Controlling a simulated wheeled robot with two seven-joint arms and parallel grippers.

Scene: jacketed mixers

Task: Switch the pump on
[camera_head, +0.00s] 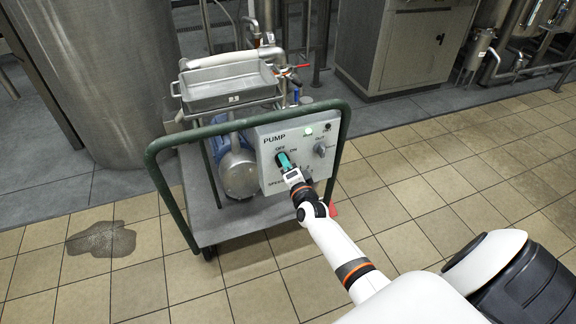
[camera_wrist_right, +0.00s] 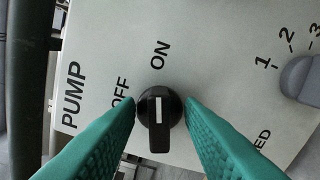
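The pump's control panel (camera_head: 274,144) is a pale box marked PUMP on a green-railed cart. Its black rotary switch (camera_wrist_right: 158,118) shows in the right wrist view, with its white line upright in the picture and pointing at the ON label (camera_wrist_right: 160,55); OFF (camera_wrist_right: 121,92) is to the left. My right gripper (camera_head: 285,164) is at this switch. In the right wrist view its teal fingertips (camera_wrist_right: 160,102) stand one on each side of the switch, with slim gaps. A small lamp (camera_head: 308,131) on the panel looks green. My left gripper is not in view.
A grey numbered dial (camera_wrist_right: 300,80) sits to the right of the switch; it also shows in the head view (camera_head: 320,149). The cart's green rail (camera_head: 346,128) runs around the panel. A metal tray (camera_head: 228,87) stands above the pump body (camera_head: 239,172). A puddle (camera_head: 101,239) lies left.

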